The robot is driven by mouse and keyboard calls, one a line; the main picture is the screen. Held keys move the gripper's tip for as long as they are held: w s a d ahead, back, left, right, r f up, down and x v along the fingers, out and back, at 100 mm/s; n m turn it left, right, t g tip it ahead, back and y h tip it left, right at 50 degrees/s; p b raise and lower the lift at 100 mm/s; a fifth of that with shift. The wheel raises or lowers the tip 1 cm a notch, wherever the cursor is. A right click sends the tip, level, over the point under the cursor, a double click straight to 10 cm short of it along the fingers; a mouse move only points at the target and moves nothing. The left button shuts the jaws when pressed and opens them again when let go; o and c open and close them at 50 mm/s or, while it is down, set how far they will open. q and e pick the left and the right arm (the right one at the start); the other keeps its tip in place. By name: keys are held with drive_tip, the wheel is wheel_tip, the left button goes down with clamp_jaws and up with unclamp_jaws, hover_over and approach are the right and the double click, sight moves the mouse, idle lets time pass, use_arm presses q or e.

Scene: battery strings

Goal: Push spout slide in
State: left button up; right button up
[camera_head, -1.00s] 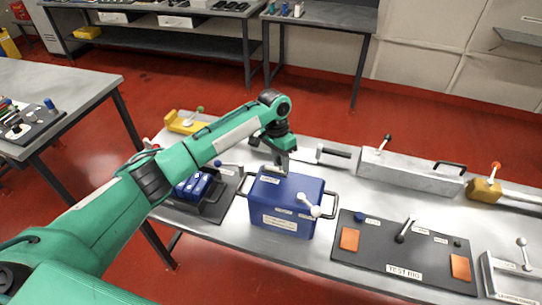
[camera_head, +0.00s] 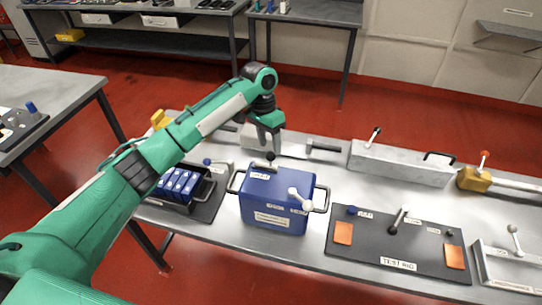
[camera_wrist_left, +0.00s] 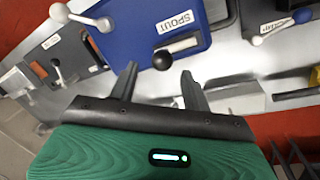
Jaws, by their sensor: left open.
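The blue box (camera_head: 278,205) stands on the metal table with a white lever on its front right. Its spout slide has a black knob (camera_head: 270,156) at the back left of the top. In the left wrist view the black knob (camera_wrist_left: 162,61) sits at the end of a slot beside the SPOUT label (camera_wrist_left: 174,21). My left gripper (camera_head: 270,150) hangs just behind and above the knob. In the wrist view its two fingers (camera_wrist_left: 160,82) are spread apart and empty, the knob just beyond their tips. Contact cannot be told. My right gripper is not in view.
A black tray (camera_head: 205,211) with blue cells stands left of the box. The black test rig board (camera_head: 375,255) lies to the right.

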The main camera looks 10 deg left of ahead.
use_arm(q)
wheel_tip(320, 180, up, 8)
drive_tip(key=a+b, duration=0.1)
drive_tip(key=shift+w+b, duration=0.4)
drive_tip(key=shift+w, duration=0.05)
drive_tip(key=shift+a, duration=0.15)
